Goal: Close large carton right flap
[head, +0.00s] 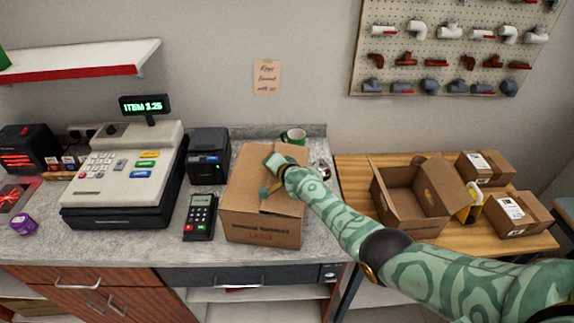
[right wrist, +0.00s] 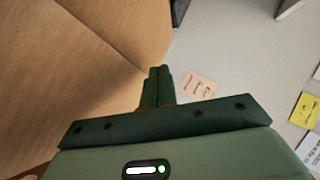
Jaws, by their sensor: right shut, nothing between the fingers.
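The large carton (head: 262,233) is a brown cardboard box on the grey counter, with printing on its front. Its top panels look down or nearly flat in the head view. My right arm and hand cover much of the right side, so I cannot tell how flat the right flap lies. My right gripper (head: 266,188) is over the carton's top, shut and empty. In the right wrist view, its shut fingers (right wrist: 155,88) are close beside brown cardboard (right wrist: 80,75) with a seam; contact is unclear. My left gripper is not in view.
A card terminal (head: 200,216), a black device (head: 209,156) and a cash register (head: 125,175) stand left of the carton. An open carton (head: 392,207) and small closed boxes (head: 515,213) sit on the wooden table at right.

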